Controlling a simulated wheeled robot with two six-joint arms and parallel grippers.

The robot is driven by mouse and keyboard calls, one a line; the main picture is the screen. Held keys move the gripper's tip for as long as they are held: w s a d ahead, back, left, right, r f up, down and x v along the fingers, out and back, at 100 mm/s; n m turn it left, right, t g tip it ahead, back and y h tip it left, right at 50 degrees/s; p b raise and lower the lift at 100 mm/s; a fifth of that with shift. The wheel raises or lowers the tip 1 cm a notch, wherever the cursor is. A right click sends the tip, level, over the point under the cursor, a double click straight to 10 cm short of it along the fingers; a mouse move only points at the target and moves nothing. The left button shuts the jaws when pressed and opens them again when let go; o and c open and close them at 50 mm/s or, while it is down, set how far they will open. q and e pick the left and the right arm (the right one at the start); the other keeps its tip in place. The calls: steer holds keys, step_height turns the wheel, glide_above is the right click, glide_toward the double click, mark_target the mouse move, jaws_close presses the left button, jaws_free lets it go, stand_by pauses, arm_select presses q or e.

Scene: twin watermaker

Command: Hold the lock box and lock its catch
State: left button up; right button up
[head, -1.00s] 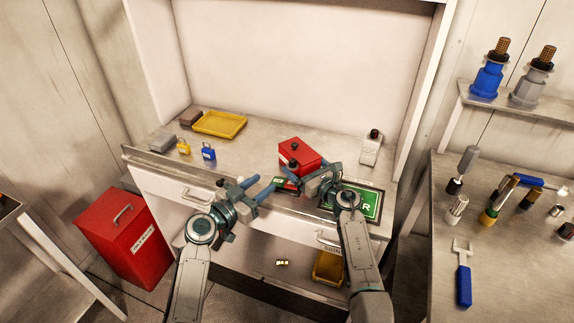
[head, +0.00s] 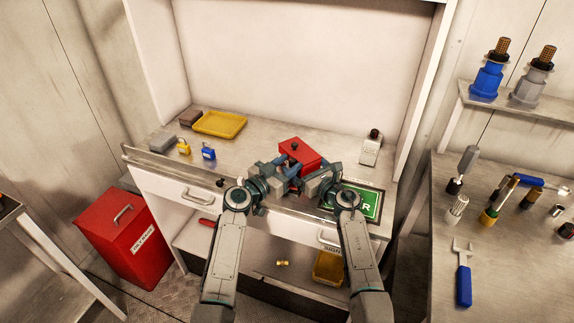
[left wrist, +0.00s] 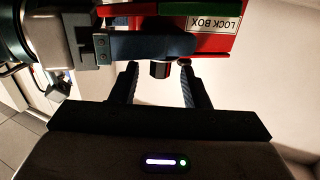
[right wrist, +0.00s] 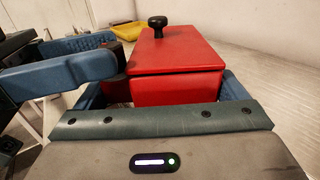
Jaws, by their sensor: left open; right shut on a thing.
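The red lock box (head: 298,150) stands near the bench's front edge, a black knob on its lid (right wrist: 178,60). My right gripper (head: 312,176) is shut on the box, with fingers at its two sides in the right wrist view. My left gripper (head: 286,167) is open at the box's front. In the left wrist view, its fingers lie on either side of a dark round catch knob (left wrist: 160,70), below the upside-down LOCK BOX label (left wrist: 213,22). I cannot tell if they touch it. The catch is hidden in the head view; its lock state is unclear.
A green sign (head: 366,203) lies right of the box. A grey device (head: 370,148) stands behind it. Blue (head: 208,151) and yellow (head: 184,147) padlocks and a yellow tray (head: 220,124) are at the left. The bench between padlocks and box is mostly clear.

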arm_select(q)
jaws_close()
steer(key=shift+w+a+m+g+h, duration=0.15)
steer(key=shift+m+g+h, duration=0.6)
steer(key=shift+g+h, duration=0.1)
steer(key=shift+w+a+m+g+h, duration=0.1)
steer(key=shift+m+g+h, duration=0.65)
steer(key=shift+g+h, duration=0.1)
jaws_free()
steer(key=v, duration=1.2)
